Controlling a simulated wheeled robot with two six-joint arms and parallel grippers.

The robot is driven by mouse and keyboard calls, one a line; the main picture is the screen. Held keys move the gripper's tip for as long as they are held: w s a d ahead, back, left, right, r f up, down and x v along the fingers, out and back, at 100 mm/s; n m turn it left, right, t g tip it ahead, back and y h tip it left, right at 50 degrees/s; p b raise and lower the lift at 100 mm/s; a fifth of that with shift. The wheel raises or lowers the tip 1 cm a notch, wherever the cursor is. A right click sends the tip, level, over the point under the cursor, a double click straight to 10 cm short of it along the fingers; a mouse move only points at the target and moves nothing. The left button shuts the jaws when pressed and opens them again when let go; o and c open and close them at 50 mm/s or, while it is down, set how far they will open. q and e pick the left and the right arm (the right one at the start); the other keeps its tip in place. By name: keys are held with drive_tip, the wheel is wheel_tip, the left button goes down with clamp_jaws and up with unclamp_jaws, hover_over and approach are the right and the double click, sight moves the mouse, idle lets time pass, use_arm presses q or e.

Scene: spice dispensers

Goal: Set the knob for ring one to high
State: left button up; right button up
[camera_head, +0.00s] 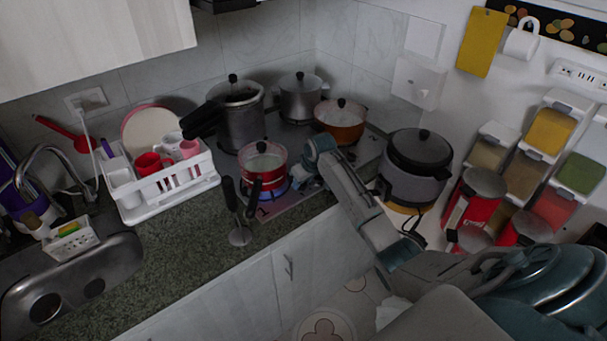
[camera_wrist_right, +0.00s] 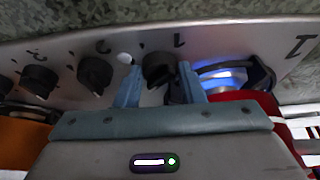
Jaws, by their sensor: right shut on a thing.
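In the right wrist view, the stove panel (camera_wrist_right: 210,42) carries a row of dark round knobs. The knob marked 1 (camera_wrist_right: 160,66) sits between the fingers of my right gripper (camera_wrist_right: 158,85), which is shut on it. A blue glow (camera_wrist_right: 222,78) shows at the ring beside it, under a red pot. In the head view, my right gripper (camera_head: 306,172) reaches the front of the stove, just right of the red pot (camera_head: 262,160). The gripper hides the knob there. My left gripper is not in view.
More knobs (camera_wrist_right: 95,74) sit close beside the held one. A pressure cooker (camera_head: 237,115), a steel pot (camera_head: 300,97) and an orange pot (camera_head: 341,121) stand on the stove. A rice cooker (camera_head: 415,165) stands right of my arm, and a dish rack (camera_head: 187,191) left of the stove.

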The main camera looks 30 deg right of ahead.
drive_tip(key=shift+r+m+p, duration=0.2)
drive_tip(key=shift+m+p, duration=0.15)
drive_tip(key=shift+m, duration=0.15)
drive_tip(key=shift+w, duration=0.1)
drive_tip(key=o, duration=1)
drive_tip(key=shift+f, duration=0.1)
drive_tip(key=b+v, duration=0.3)
drive_tip(key=v, duration=0.8)
drive_tip(key=shift+a+f, duration=0.1)
drive_tip(key=shift+a, duration=0.1)
drive_tip(key=shift+f, duration=0.1)
